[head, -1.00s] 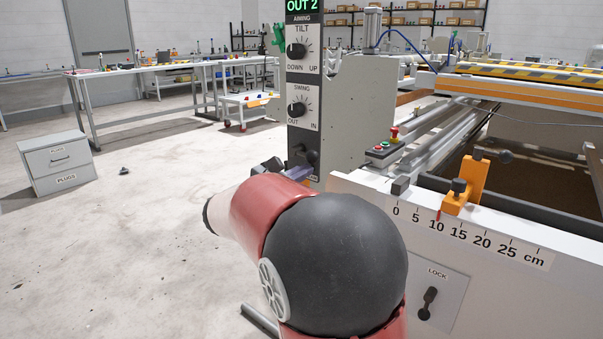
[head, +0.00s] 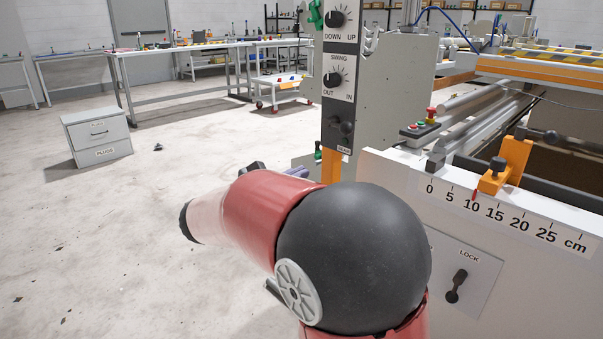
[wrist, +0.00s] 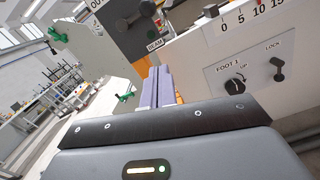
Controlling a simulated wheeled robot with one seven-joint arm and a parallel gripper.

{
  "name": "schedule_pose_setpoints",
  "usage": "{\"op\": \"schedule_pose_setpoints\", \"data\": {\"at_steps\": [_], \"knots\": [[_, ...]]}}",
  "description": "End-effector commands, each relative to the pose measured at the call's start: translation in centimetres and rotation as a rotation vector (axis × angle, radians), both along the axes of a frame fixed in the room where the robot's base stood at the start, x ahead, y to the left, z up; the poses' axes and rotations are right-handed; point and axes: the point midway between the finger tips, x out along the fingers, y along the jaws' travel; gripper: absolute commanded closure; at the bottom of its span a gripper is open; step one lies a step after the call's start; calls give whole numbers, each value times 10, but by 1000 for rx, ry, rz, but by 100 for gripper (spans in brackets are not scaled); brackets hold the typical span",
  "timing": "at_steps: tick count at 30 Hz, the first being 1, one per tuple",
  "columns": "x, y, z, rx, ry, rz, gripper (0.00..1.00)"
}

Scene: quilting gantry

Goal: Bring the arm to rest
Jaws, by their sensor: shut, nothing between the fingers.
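My gripper shows in the wrist view (wrist: 156,86) as two lilac fingers side by side, shut with nothing between them. In the head view my gripper (head: 295,172) shows only in part as a lilac tip behind my red and black arm, which hides the rest. The arm is bent, with its black round joint close to the camera. The gripper tip appears just left of the foot of the grey control panel (head: 340,85), apart from it in the picture; the depth gap is hard to tell.
The white gantry side with a centimetre scale (head: 505,215), an orange clamp (head: 508,165) and a black LOCK lever (head: 456,286) stands close on the right. A FOOT 1 knob (wrist: 238,80) shows in the wrist view. A grey PLUGS cabinet (head: 97,137) stands left on open floor.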

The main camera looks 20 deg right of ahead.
Motion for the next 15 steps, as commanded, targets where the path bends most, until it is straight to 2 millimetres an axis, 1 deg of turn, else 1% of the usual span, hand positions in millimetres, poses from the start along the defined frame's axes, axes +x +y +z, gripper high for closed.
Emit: {"op": "schedule_pose_setpoints", "data": {"at_steps": [11,14,15], "knots": [[-1,-1,0,6,-2,-3,100],[-15,-10,-5,77,-24,-25,100],[-26,-17,-9,138,-45,-42,100]]}}
